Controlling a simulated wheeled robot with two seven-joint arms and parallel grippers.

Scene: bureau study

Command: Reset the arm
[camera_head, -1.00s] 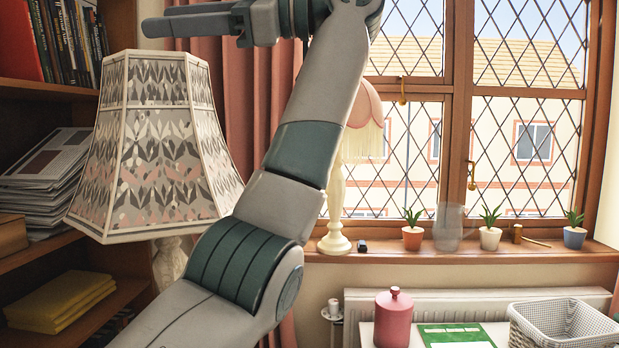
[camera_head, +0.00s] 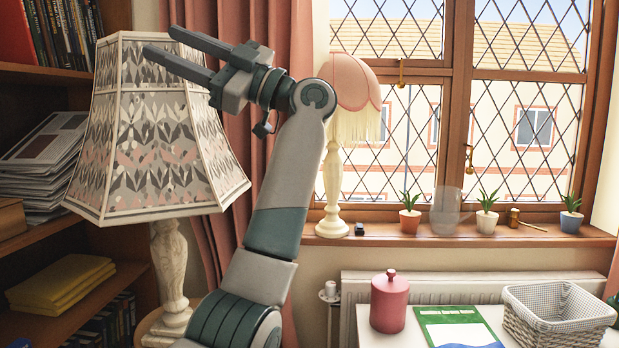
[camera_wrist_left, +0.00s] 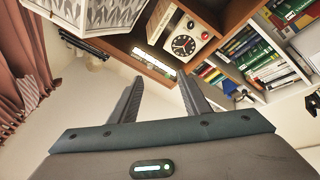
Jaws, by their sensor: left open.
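My left arm rises from the bottom of the head view, bends at the elbow and points left. My left gripper (camera_head: 172,53) is open and empty, its two fingers apart in front of the patterned lampshade (camera_head: 150,140). I cannot tell whether the fingers touch the shade. In the left wrist view the two fingers (camera_wrist_left: 160,98) stand apart with nothing between them. The lampshade (camera_wrist_left: 85,20) shows there at the top left. My right gripper is in neither view.
A bookshelf (camera_head: 60,225) stands at the left. A pink fringed lamp (camera_head: 347,85) and potted plants (camera_head: 409,215) stand on the windowsill (camera_head: 450,238). A red jar (camera_head: 389,303) and a wicker basket (camera_head: 558,320) are at the lower right.

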